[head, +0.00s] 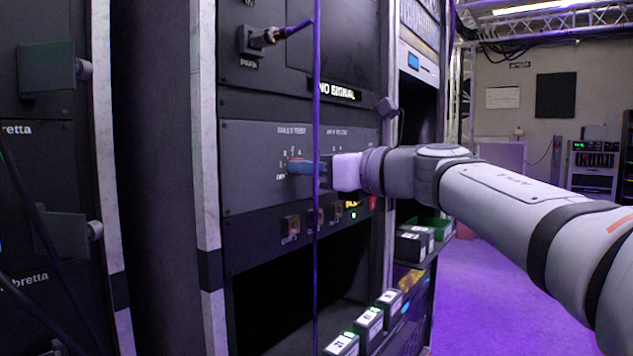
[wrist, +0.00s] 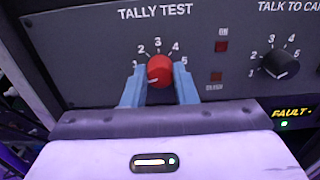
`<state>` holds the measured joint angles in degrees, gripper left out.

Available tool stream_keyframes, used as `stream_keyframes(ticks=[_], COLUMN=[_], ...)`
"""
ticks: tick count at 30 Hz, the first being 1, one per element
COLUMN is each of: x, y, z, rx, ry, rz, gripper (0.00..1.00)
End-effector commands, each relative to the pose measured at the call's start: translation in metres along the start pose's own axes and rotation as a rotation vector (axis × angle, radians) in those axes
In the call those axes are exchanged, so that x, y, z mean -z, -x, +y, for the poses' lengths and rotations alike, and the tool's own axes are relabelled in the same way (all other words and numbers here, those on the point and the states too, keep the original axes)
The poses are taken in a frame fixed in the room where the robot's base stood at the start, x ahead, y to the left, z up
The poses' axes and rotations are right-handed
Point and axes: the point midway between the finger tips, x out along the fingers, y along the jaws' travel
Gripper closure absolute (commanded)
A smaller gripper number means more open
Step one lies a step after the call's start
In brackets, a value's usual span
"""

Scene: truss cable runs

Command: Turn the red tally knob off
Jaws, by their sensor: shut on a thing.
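The red tally knob (wrist: 159,70) sits on the dark panel under the words TALLY TEST in the wrist view. The numbers 1 to 5 arc around it, and a short white mark on it is at its lower left. My gripper (wrist: 159,88) has a blue finger on each side of the knob and is shut on it. In the head view my gripper (head: 296,166) reaches the panel from the right, and its blue fingers hide the knob. An OFF label (head: 281,176) shows at the dial's lower left there; the wrist view does not show it.
A black knob (wrist: 281,65) under TALK TO CAM is to the right, with small red squares (wrist: 219,46) between the knobs. A purple cable (head: 316,110) hangs in front of the panel, crossing my gripper in the head view. Labelled boxes (head: 369,322) stand below.

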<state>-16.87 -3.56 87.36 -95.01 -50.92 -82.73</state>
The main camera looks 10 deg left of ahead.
Motion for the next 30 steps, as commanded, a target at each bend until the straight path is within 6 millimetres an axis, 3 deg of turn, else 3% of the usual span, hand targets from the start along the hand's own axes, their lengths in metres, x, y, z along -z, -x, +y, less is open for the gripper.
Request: stream_keyframes(ticks=[13,30], x=[0.0029,0.0011], y=[0.0002,0.0003], z=[-0.0017,-0.0017], rx=[0.004,0.005], ry=[0.285,0.353], rz=[0.003,0.003], gripper=[0.97,0.97])
